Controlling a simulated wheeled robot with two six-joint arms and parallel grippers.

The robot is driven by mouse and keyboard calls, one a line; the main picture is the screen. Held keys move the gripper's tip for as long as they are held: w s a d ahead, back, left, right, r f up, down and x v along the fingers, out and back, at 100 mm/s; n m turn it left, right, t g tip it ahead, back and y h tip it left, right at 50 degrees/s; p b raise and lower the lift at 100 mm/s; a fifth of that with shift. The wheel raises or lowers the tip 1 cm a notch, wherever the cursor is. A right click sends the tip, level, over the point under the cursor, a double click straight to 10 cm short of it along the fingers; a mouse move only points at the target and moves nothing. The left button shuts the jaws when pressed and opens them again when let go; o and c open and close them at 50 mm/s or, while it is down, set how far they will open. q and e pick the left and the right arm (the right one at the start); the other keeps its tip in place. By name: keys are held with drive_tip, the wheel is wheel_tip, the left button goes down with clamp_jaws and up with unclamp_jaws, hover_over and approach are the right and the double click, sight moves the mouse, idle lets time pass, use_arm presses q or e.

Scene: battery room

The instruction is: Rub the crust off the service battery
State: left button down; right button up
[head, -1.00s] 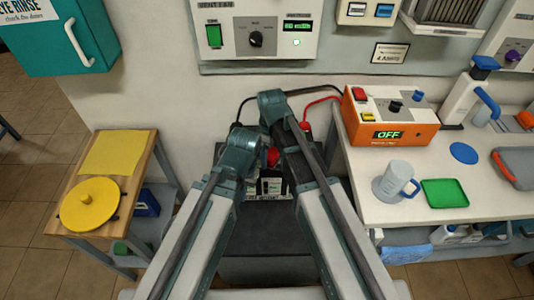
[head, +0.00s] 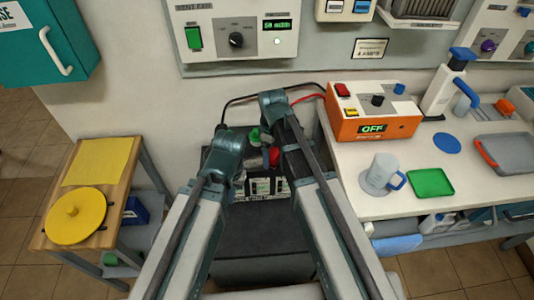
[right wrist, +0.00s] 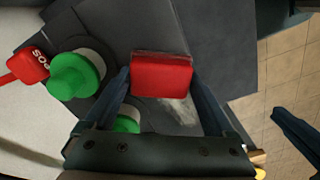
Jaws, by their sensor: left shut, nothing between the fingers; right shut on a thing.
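The service battery (head: 262,190) is a dark case with white labels, low between my arms. Its dark top (right wrist: 155,32) fills much of the right wrist view, with green caps (right wrist: 76,74) and a red tag (right wrist: 26,63). My right gripper (right wrist: 160,88) is shut on a red block (right wrist: 161,76) at the battery. Pale crust (right wrist: 178,113) shows as a smear beside the block. I cannot tell whether the block touches it. What looks like my left gripper (right wrist: 277,113) is shut and empty at the right edge of the wrist view; the head view hides its fingertips.
An orange charger (head: 372,128) reading OFF stands on the right bench, near a grey mug (head: 380,174) and a green tray (head: 431,184). Cables run behind my arms.

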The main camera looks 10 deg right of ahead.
drive_tip(key=shift+d, duration=1.1)
drive_tip(key=shift+r, duration=0.1)
wheel_tip(320, 180, up, 6)
drive_tip(key=p, duration=0.6)
wheel_tip(320, 180, up, 3)
drive_tip(key=p, duration=0.3)
